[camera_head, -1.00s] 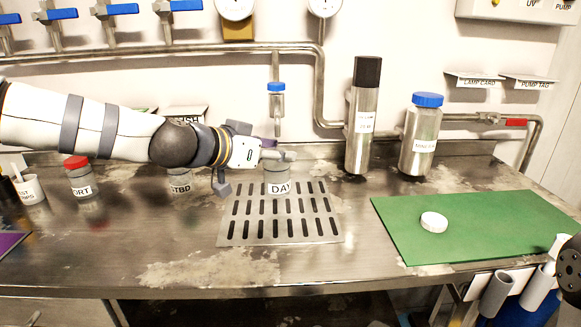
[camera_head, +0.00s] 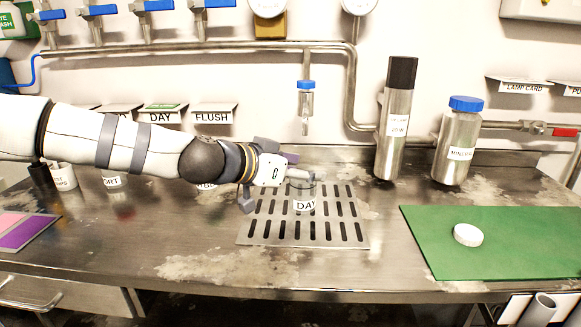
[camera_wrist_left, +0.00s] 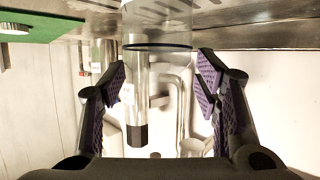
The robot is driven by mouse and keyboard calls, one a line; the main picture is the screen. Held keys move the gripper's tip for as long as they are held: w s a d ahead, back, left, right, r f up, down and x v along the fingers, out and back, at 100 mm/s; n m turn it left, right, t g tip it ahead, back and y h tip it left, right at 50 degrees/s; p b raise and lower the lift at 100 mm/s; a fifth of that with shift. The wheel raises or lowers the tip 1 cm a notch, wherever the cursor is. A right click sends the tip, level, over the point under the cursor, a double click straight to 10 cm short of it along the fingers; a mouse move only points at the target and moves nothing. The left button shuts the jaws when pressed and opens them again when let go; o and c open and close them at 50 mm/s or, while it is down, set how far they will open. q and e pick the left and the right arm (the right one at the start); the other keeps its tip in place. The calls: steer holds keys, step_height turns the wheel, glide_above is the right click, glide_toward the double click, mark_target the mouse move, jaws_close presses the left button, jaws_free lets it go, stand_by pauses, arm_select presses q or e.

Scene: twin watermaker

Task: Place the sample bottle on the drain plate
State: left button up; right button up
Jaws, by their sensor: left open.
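The sample bottle (camera_head: 304,206), a clear cylinder with a white label reading "DAY", stands upright over the middle of the slotted drain plate (camera_head: 258,238) and looks to rest on it. My left gripper (camera_head: 302,177) is at the bottle's upper part, coming in from the left. The left wrist view is upside down. There the clear bottle (camera_wrist_left: 158,38) lies between the spread purple-padded fingers (camera_wrist_left: 160,85), with gaps showing on both sides, so the gripper is open. The arm hides part of the counter behind it. My right gripper is out of view.
A blue-capped vial (camera_head: 306,103) hangs under the pipe above the plate. A tall steel cylinder (camera_head: 391,150) and a blue-lidded bottle (camera_head: 457,145) stand right of it. A green mat (camera_head: 515,240) holds a white cap (camera_head: 468,235).

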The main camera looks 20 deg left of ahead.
arm_select(q)
steer(key=p+v, duration=0.2)
steer(key=v, duration=0.9)
steer(key=shift+s+r, duration=0.2)
steer(key=shift+r, duration=0.1)
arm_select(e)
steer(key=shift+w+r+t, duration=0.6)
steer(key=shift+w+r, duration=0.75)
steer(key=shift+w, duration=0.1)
